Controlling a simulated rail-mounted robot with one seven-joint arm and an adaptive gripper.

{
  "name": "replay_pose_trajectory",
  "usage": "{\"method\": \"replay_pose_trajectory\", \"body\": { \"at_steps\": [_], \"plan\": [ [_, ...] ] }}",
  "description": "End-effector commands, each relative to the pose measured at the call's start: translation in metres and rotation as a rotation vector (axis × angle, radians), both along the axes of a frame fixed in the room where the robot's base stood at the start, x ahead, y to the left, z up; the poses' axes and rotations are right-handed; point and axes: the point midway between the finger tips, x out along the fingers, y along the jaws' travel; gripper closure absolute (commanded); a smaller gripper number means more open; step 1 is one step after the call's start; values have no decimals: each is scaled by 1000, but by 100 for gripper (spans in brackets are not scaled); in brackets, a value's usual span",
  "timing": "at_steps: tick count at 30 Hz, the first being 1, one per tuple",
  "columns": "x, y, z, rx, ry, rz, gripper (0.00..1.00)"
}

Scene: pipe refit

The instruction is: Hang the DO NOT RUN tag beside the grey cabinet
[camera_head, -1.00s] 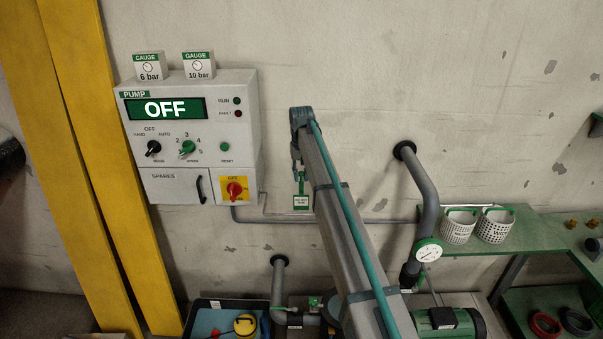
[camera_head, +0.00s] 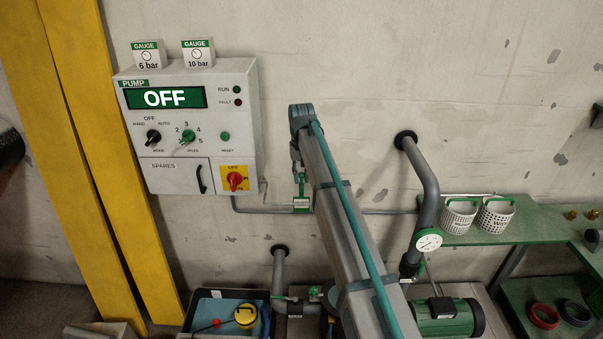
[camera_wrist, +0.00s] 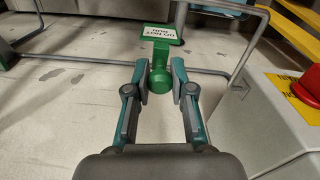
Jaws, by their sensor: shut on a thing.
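The DO NOT RUN tag (camera_wrist: 160,33) has a green body, a white lettered face and a thick green grip; in the head view it shows small and foreshortened (camera_head: 301,204). My gripper (camera_wrist: 160,75) is shut on the green grip, with one finger on each side. The grey cabinet (camera_head: 228,150) hangs on the wall left of my gripper in the head view; in the wrist view its pale side (camera_wrist: 235,135) is at the right. The tag is apart from the cabinet.
A grey pipe (camera_head: 385,211) runs along the wall at about the tag's height. The cabinet's red switch (camera_wrist: 310,86) is close at right in the wrist view. Green shelf (camera_head: 535,222) with white baskets stands right; a blue tray (camera_head: 205,296) is below.

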Motion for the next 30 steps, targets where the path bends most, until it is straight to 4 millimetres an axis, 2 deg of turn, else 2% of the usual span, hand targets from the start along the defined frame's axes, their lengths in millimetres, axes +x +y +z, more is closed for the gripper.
{"method": "replay_pose_trajectory", "body": {
  "at_steps": [24, 30],
  "plan": [
    [-61, -4, -1, 0, -1, 1, 100],
    [-61, -3, -11, 0, 1, 1, 100]
  ]
}}
